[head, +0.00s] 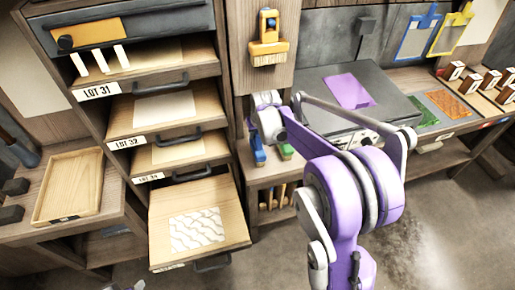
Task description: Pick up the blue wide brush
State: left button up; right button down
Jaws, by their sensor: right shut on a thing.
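The blue wide brush (257,152) shows at the front of the low shelf unit between the drawers and the workbench. It stands beside a green-topped brush (286,152). My purple right arm reaches over from the lower right, and my right gripper (253,127) is at the top end of the blue brush, shut on it. The fingertips are small and partly hidden by the wrist. I cannot tell whether the brush is clear of its place.
Open drawers (201,228) with lot labels jut out left of the brush. A wooden tray (72,187) lies on the left bench. A grey case with a purple sheet (349,91) stands on the right workbench. Wooden handles (278,197) stand below the brushes. Open floor lies at lower right.

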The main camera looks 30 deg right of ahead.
notch_tip(320, 180, up, 10)
jog(key=shift+r, duration=0.1)
jog(key=c, duration=1.1)
grip_release()
grip_shut()
